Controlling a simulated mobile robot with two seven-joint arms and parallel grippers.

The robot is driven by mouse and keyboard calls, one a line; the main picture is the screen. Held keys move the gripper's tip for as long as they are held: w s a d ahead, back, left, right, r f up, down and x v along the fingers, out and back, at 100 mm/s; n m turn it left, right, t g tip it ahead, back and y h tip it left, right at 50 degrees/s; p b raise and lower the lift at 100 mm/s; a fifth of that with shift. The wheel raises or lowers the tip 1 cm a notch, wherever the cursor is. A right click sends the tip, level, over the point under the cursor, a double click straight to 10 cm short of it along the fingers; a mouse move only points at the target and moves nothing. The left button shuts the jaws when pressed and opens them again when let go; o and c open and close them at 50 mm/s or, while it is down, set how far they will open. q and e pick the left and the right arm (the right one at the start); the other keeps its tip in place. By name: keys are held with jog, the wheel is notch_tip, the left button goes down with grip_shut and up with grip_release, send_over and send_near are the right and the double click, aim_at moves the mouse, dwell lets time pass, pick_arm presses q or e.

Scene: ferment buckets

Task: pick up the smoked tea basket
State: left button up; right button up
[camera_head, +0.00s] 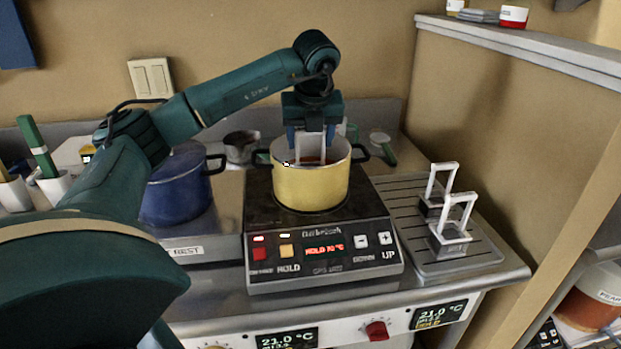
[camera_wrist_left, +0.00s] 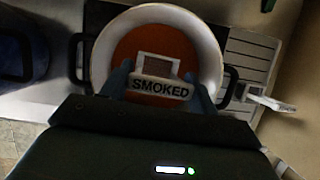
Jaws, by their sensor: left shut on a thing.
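The smoked tea basket has a white handle (camera_head: 311,146) that stands upright at the yellow pot (camera_head: 312,190). In the left wrist view its label (camera_wrist_left: 160,87) reads SMOKED, and the basket frame (camera_wrist_left: 158,66) shows over the reddish-brown liquid (camera_wrist_left: 136,48) in the pot. My left gripper (camera_head: 311,130) is above the pot, pointing down, shut on the handle. The basket's lower part is hidden by the pot's wall, so I cannot tell how deep it sits. My right gripper is not in view.
The pot stands on a hot plate (camera_head: 325,273) reading HOLD 70 °C. A blue pot (camera_head: 177,190) stands to the left. Two more white-handled baskets (camera_head: 450,236) stand on the grey drain tray (camera_head: 474,260) at right. A wooden wall (camera_head: 490,120) bounds the right side.

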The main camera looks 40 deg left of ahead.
pick_arm(q)
jog(key=shift+r, duration=0.1)
jog(key=c, duration=0.8)
